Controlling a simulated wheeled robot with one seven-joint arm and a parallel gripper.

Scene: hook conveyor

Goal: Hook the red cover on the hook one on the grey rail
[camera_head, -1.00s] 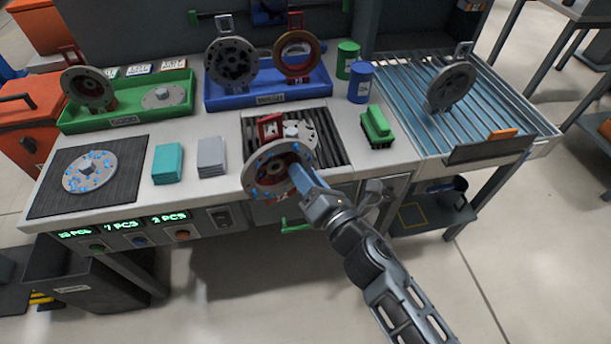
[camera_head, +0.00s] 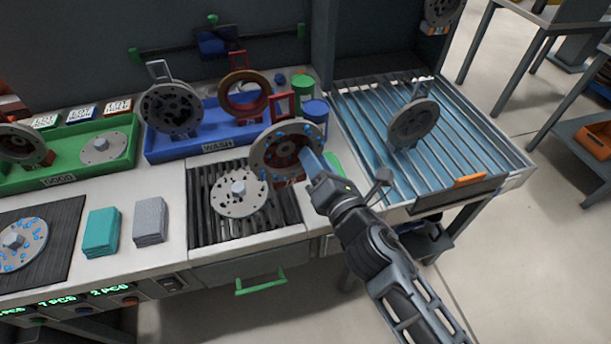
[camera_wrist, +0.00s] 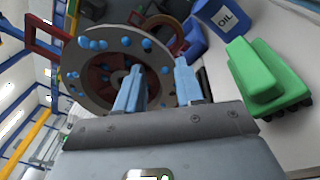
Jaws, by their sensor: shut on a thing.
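The red cover (camera_head: 262,150) is a round disc with a grey rim, a red inner face, blue spots and a red square loop on top. My gripper (camera_head: 308,160) is shut on it and holds it upright above the bench, right of the dark grate. In the wrist view the cover (camera_wrist: 95,48) stands in front of my fingers (camera_wrist: 158,85), with its red loop at upper left. I cannot make out the grey rail or hook one in these views.
A grey disc lies on the dark grate (camera_head: 205,228). A blue tray (camera_head: 165,152) marked WASH holds covers behind it. Blue and green cans (camera_head: 316,110) stand close behind the held cover. A slatted rack (camera_head: 465,150) with one cover is at right.

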